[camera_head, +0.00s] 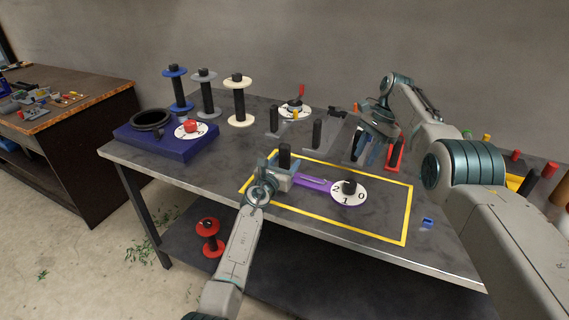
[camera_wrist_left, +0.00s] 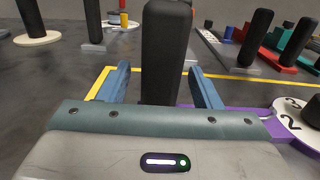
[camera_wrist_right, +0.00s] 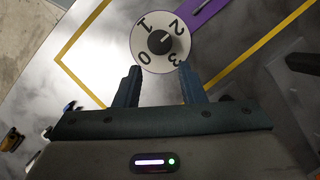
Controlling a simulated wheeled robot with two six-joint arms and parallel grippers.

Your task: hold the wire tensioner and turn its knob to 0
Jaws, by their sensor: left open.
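The wire tensioner is a purple bar (camera_head: 310,182) with an upright black post (camera_head: 284,156) at its left end and a white numbered dial (camera_head: 341,199) at its right end. A black knob (camera_head: 349,187) sits on the dial; in the right wrist view its light mark points roughly toward the 2 (camera_wrist_right: 177,26). My left gripper (camera_head: 275,172) is open, and the left wrist view shows the post (camera_wrist_left: 165,55) standing between its spread fingers. My right gripper (camera_wrist_right: 160,78) is open and empty, with the dial just beyond its fingertips.
A yellow outline (camera_head: 405,222) on the grey table surrounds the tensioner. Behind are blue, grey and cream spools (camera_head: 239,102), a purple block (camera_head: 165,142) with a dial, and several upright-post tools (camera_head: 317,133). A small blue piece (camera_head: 427,222) lies right of the outline.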

